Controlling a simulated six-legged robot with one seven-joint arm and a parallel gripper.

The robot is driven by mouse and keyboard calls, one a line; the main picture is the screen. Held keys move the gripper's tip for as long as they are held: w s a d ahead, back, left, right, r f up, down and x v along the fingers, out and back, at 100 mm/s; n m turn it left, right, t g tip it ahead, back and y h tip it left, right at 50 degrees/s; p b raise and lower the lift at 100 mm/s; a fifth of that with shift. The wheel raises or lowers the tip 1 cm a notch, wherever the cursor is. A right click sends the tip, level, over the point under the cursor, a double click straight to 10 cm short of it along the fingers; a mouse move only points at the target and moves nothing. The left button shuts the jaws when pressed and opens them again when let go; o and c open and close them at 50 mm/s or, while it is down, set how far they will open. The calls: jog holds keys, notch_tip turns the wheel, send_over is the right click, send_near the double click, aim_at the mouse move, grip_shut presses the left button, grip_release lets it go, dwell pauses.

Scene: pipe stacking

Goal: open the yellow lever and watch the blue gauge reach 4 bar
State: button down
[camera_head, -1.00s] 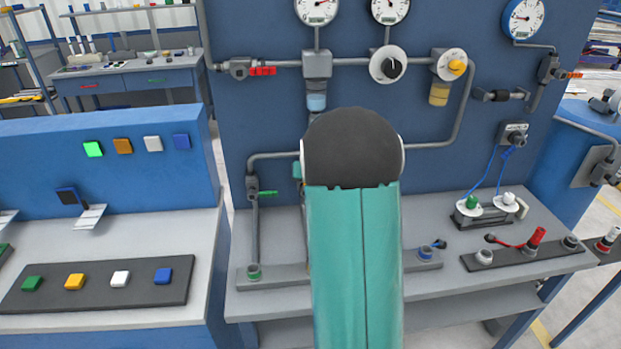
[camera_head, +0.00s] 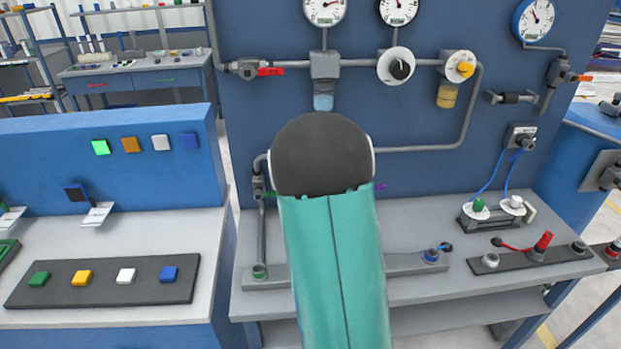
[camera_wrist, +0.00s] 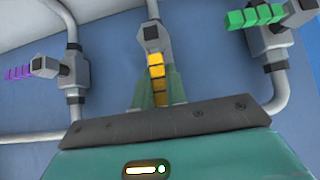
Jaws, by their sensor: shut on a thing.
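The yellow lever (camera_wrist: 157,72) sits on a grey valve between two pipe runs in the wrist view. My gripper (camera_wrist: 157,92) is shut on this lever, with one finger on each side of it. In the head view my teal arm hides the lever and the gripper. The blue-rimmed gauge (camera_head: 534,20) hangs at the upper right of the panel in the head view. Its dark needle shows against the white face, but its figures are too small to read.
A green lever (camera_wrist: 256,16) and a purple lever (camera_wrist: 32,70) flank the yellow one closely. A red-handled valve (camera_head: 269,71), round knobs and two white gauges are higher on the panel. A bench with coloured buttons (camera_head: 100,278) stands at the left.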

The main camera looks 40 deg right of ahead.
jog(key=c, duration=1.6)
grip_release()
jog(key=shift+s+a+f, duration=0.1)
jog(key=shift+f, duration=0.2)
jog(key=shift+o, duration=0.8)
jog(key=shift+r, duration=0.15)
jog(key=v, duration=1.3)
jog(key=shift+s+r, duration=0.15)
jog(key=shift+r, duration=0.15)
jog(key=shift+s+a, duration=0.1)
